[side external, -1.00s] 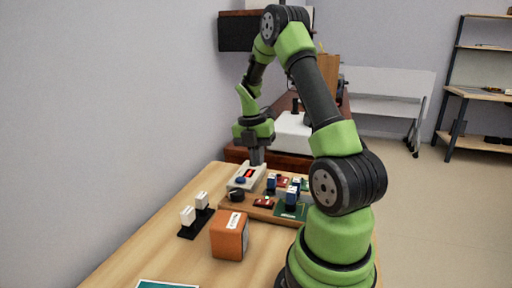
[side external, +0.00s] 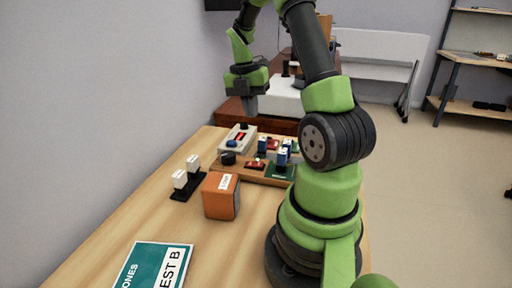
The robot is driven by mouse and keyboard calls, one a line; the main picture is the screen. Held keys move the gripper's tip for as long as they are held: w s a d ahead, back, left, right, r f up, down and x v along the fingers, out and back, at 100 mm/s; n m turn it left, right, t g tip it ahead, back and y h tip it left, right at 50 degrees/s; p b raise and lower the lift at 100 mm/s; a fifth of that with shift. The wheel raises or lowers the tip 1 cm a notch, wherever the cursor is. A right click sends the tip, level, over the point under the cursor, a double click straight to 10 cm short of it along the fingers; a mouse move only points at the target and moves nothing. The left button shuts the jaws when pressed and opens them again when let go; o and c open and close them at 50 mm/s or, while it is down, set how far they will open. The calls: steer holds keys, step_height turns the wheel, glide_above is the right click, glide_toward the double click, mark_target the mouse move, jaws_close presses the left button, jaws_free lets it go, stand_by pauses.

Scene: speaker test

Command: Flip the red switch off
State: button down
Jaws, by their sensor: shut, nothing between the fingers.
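A grey box (side external: 229,149) with a red patch (side external: 239,136) and a blue round button (side external: 232,143) stands at the far end of the table. A small red part (side external: 274,145) sits on the wooden board to its right, and a dark red part (side external: 255,165) lies nearer. Which of these is the red switch, and its position, is too small to tell. My gripper (side external: 249,109) is shut and empty, pointing down above the far end of the grey box, apart from it.
The wooden board (side external: 228,171) carries a black knob (side external: 228,158) and blue-topped parts (side external: 282,156). An orange box (side external: 221,196), white blocks on a black strip (side external: 185,185) and a green booklet (side external: 150,265) lie nearer.

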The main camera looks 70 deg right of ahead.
mark_target(255, 164)
steer(key=f, duration=0.4)
steer(key=s+f, duration=0.1)
steer(key=f, duration=0.4)
steer(key=s+f, duration=0.1)
steer(key=f, duration=0.4)
steer(key=shift+s+f, duration=0.1)
steer(key=shift+f, duration=0.1)
steer(key=shift+w+r, duration=0.25)
steer(key=shift+w, duration=0.6)
